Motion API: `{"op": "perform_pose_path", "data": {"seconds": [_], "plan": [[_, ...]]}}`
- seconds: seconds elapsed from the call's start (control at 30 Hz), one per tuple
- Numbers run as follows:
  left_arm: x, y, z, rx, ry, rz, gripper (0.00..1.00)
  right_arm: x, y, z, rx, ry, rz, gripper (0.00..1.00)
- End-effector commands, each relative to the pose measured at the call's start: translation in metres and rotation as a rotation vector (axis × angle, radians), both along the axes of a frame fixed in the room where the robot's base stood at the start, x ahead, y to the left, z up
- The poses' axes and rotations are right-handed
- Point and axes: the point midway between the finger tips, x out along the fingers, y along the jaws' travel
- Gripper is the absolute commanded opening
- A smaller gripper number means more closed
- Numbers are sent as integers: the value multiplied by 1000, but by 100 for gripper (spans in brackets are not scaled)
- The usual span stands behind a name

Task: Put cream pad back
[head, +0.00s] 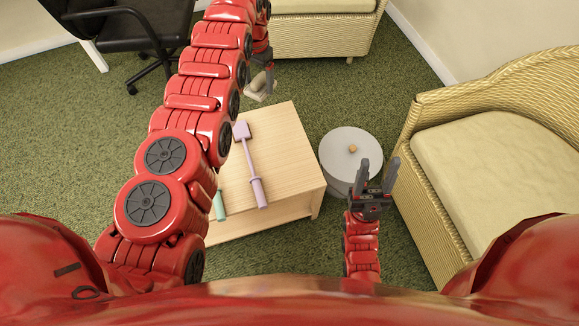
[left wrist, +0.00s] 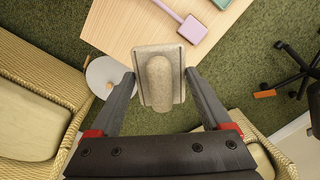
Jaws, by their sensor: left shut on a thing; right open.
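The cream pad (head: 258,88) is a pale, speckled block with a rounded raised grip on a flat rectangular base. My left gripper (head: 266,78) is shut on it and holds it beyond the far edge of the wooden table (head: 285,140) in the head view. In the left wrist view the pad (left wrist: 158,85) lies between the two fingers of my left gripper (left wrist: 160,78), with its grip facing the camera. My right gripper (head: 379,168) is open and empty, in front of the round table in the head view.
A lavender tool (head: 251,160) and a green tool (head: 219,205) lie on the wooden table; its right half is clear. A small brown piece (head: 352,149) rests on the round grey table (head: 340,165). Wicker seats (head: 470,150) stand right and behind; a black chair (head: 130,25) is far left.

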Motion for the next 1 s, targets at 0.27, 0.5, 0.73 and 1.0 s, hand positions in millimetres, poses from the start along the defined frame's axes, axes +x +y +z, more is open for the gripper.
{"op": "perform_pose_path", "data": {"seconds": [0.27, 0.5, 0.73, 1.0], "plan": [[-1, -4, -7, 2, 1, -30, 37, 0, 0, 0, 0, 0, 0, 52], [-3, -5, -11, 6, 0, -47, 37, 0, 0, 0, 0, 0, 0, 52], [-6, -7, -17, 9, 1, -64, 37, 0, 0, 0, 0, 0, 0, 52], [-4, -13, -23, 2, 0, -87, 37, 0, 0, 0, 0, 0, 0, 52]]}}
